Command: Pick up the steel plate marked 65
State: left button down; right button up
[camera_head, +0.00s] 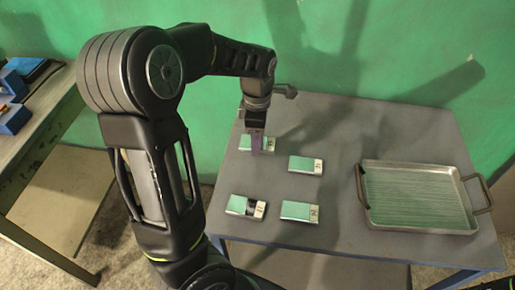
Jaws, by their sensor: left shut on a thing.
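My left gripper (256,148) points down at the back-left steel plate (246,141) on the grey table and is shut on it. Its fingers cover the middle of this plate. The plate has a pale label at its right end, too small to read surely. Three similar plates lie apart on the table: one in the middle (302,164), one at the front left (238,204) with a dark patch, and one at the front centre (295,210). Their labels are also hard to read.
A metal tray (366,208) with two side handles stands on the right of the table (330,225). A second table (22,133) with blue items (14,118) is at the far left. A green wall (330,50) rises behind. The table between plates and tray is clear.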

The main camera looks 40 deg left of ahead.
pick_arm(q)
jog(key=shift+r, duration=1.45)
